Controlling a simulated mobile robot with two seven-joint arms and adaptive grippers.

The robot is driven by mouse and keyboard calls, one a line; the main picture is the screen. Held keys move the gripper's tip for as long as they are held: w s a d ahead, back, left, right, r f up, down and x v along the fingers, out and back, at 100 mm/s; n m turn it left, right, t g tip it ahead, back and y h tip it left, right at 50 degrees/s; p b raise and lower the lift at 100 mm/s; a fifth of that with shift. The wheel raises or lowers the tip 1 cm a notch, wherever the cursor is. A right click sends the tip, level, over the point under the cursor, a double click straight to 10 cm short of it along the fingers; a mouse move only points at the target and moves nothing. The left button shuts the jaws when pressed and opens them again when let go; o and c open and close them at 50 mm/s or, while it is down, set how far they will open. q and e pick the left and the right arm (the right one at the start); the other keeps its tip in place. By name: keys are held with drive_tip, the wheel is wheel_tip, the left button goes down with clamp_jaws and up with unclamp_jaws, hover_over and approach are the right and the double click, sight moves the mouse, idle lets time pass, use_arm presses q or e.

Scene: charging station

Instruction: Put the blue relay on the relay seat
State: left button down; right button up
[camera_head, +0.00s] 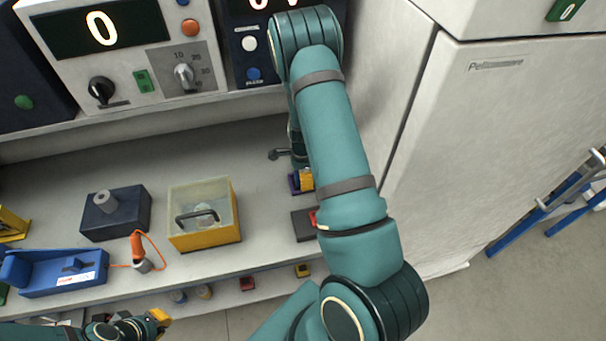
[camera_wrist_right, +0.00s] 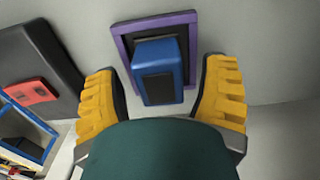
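The blue relay (camera_wrist_right: 158,72) is a blue block with a dark face in the right wrist view. It stands at the relay seat, a purple-framed dark plate (camera_wrist_right: 120,42), covering much of its middle; I cannot tell how fully it sits down. My right gripper (camera_wrist_right: 163,95) has its yellow fingers apart on either side of the relay, with gaps showing. In the head view the purple seat edge (camera_head: 293,184) shows beside the yellow finger of my right gripper (camera_head: 305,180); the relay is hidden there. My left gripper (camera_head: 158,318) is low at the left, its opening unclear.
A yellow clear-lidded box (camera_head: 205,238), a dark blue box with a grey knob (camera_head: 118,221) and a blue tool (camera_head: 62,273) with an orange cable stand left on the bench. A dark block with red (camera_head: 303,226) is near the seat. A white cabinet (camera_head: 490,140) bounds the right.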

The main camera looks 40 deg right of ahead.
drive_tip(key=shift+r, duration=0.1)
wheel_tip(320, 180, up, 12)
idle(0.6)
